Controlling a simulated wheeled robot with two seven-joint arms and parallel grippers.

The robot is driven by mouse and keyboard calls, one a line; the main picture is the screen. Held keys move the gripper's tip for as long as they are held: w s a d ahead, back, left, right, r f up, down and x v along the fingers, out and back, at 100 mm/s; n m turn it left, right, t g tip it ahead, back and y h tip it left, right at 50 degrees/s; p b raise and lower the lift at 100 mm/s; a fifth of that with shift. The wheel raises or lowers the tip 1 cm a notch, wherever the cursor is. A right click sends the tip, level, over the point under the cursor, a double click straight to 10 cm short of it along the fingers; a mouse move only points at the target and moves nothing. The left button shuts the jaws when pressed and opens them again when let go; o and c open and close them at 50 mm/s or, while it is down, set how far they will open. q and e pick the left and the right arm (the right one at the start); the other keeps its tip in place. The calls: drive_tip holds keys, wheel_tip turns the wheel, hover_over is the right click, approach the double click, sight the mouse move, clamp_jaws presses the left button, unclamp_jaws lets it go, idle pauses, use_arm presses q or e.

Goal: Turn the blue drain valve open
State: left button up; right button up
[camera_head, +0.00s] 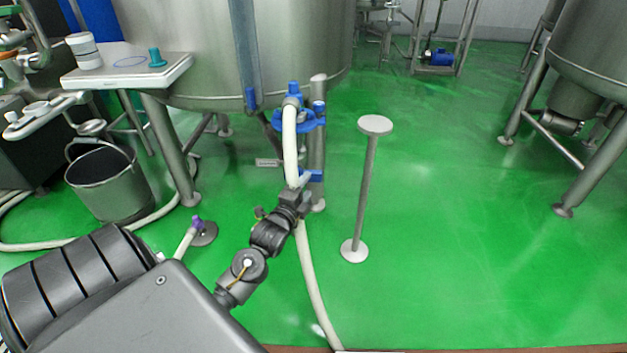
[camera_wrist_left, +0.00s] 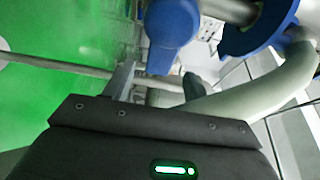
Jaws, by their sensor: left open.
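The blue drain valve's handle (camera_head: 312,175) is at the lower end of the pipework below the big steel tank. A blue part, apparently this handle (camera_wrist_left: 172,25), looms close in the left wrist view, just beyond my fingers. My left gripper (camera_head: 303,186) is at the handle, partly overlapping the white hose. In the left wrist view its two fingers (camera_wrist_left: 157,82) are apart, with a thin bar crossing behind them. I cannot tell whether a finger touches the handle. My right gripper is not in view.
A blue ring (camera_head: 311,118) sits on the pipe above the handle. The white hose (camera_head: 290,145) runs down beside my gripper to the floor. A round-topped post (camera_head: 375,124) stands to the right, and a steel bucket (camera_head: 103,185) to the left. Green floor at right is open.

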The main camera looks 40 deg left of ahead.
sight(312, 178)
use_arm(q)
drive_tip(key=b+x, duration=0.1)
drive_tip(key=x, duration=0.5)
drive_tip(key=shift+b, duration=0.3)
drive_tip(key=shift+c, duration=0.2)
clamp_jaws()
